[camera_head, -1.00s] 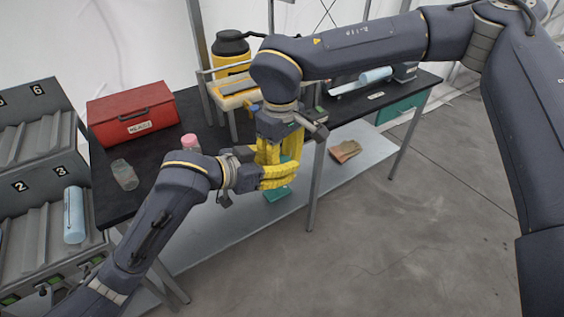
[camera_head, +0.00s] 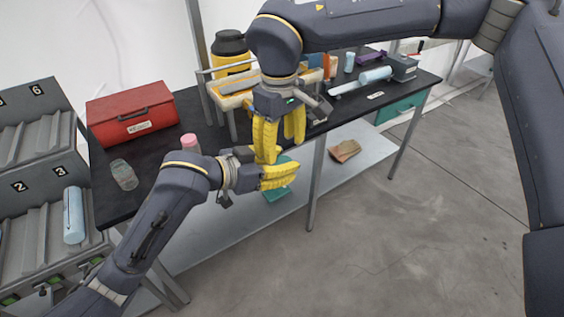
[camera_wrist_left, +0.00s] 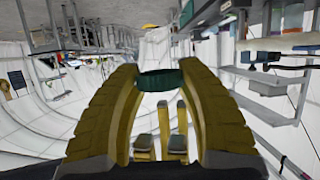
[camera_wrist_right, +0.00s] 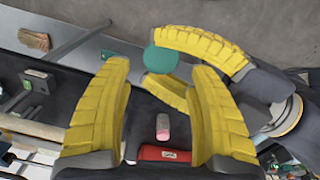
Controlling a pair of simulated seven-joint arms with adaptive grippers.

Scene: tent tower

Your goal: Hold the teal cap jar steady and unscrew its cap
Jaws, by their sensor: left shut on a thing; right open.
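The teal cap (camera_wrist_right: 161,61) shows as a round disc in the right wrist view, beside the yellow fingers of my left gripper. In the left wrist view its dark teal edge (camera_wrist_left: 160,80) sits between the fingertips. My left gripper (camera_head: 277,175) is shut on the jar; the jar's body is mostly hidden by the fingers. My right gripper (camera_head: 280,145) points down just above the left one. It is open and empty, with its fingers (camera_wrist_right: 160,90) apart and the cap beyond their tips. I cannot tell whether the cap is loosened.
A black table (camera_head: 150,181) stands behind, with a red toolbox (camera_head: 131,112), a clear jar (camera_head: 124,174) and a pink-capped jar (camera_head: 190,143). A numbered rack (camera_head: 38,215) is at left. The floor at right is clear.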

